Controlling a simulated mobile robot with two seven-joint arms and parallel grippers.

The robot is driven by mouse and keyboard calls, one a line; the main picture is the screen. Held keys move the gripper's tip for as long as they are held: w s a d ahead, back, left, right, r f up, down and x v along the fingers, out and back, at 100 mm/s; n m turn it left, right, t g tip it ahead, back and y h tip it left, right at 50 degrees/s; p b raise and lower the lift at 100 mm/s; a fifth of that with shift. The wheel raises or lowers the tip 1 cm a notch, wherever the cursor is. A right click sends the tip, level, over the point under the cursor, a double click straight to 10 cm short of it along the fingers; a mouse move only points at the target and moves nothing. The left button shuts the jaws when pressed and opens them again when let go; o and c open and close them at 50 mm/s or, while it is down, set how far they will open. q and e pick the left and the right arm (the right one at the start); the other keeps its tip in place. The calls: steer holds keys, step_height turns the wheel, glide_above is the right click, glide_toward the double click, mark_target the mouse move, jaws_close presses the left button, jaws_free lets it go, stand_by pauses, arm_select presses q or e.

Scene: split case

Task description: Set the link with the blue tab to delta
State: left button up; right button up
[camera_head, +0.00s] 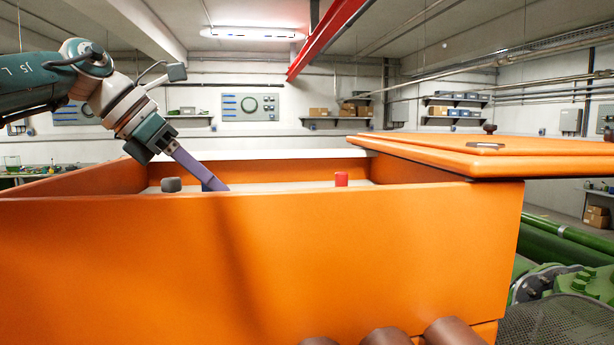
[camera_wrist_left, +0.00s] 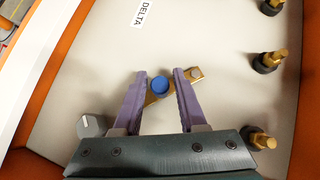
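The blue tab (camera_wrist_left: 160,85) is a round cap on a short brass link (camera_wrist_left: 182,80), seen in the left wrist view. The link lies at a slant on the pale panel, with a brass bolt (camera_wrist_left: 196,74) at its right end. A label reading DELTA (camera_wrist_left: 141,12) is at the top of that view. My left gripper (camera_wrist_left: 160,74) is open, its purple fingers on either side of the blue tab with a visible gap. In the head view my left gripper (camera_head: 212,184) reaches into the orange case (camera_head: 330,260), whose front wall hides the link and the fingertips. My right gripper is not in view.
Several brass posts (camera_wrist_left: 268,62) line the panel's right side. A red knob (camera_head: 341,179) stands farther right. The orange lid (camera_head: 470,152) overhangs the case's right side.

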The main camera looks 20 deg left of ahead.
arm_select(q)
jaws_close()
steer(key=shift+w, duration=0.1)
stand_by(0.3)
steer(key=shift+w+m, duration=0.15)
steer(key=shift+m, duration=0.15)
steer(key=shift+w+m+g+h+b, duration=0.1)
steer(key=shift+m+g+h+b, duration=0.2)
steer(key=shift+m+h+b, duration=0.15)
steer(key=shift+o, duration=1.5)
jaws_free()
steer(key=shift+d, duration=0.1)
